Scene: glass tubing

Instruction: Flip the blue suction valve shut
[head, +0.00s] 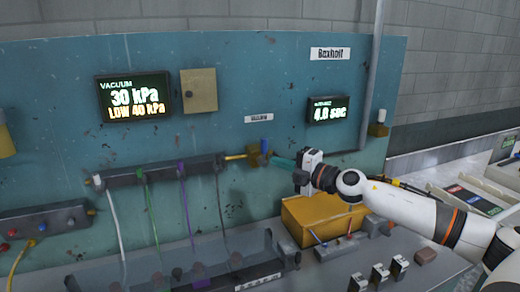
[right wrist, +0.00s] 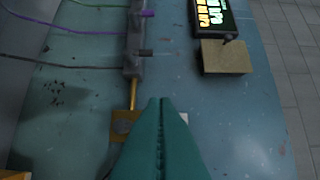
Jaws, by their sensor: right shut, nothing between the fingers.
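The suction valve (head: 256,158) is a small brass-coloured body at the right end of a brass pipe on the teal panel. The lever is partly hidden. My left gripper is out of view.
A manifold (head: 150,174) with several coloured hoses runs left of the valve. A vacuum display (head: 133,96) reads 30 kPa, LOW 40 kPa. A yellow box (head: 310,219) stands below my right gripper. A second display (head: 329,110) reads 4.0 sec.

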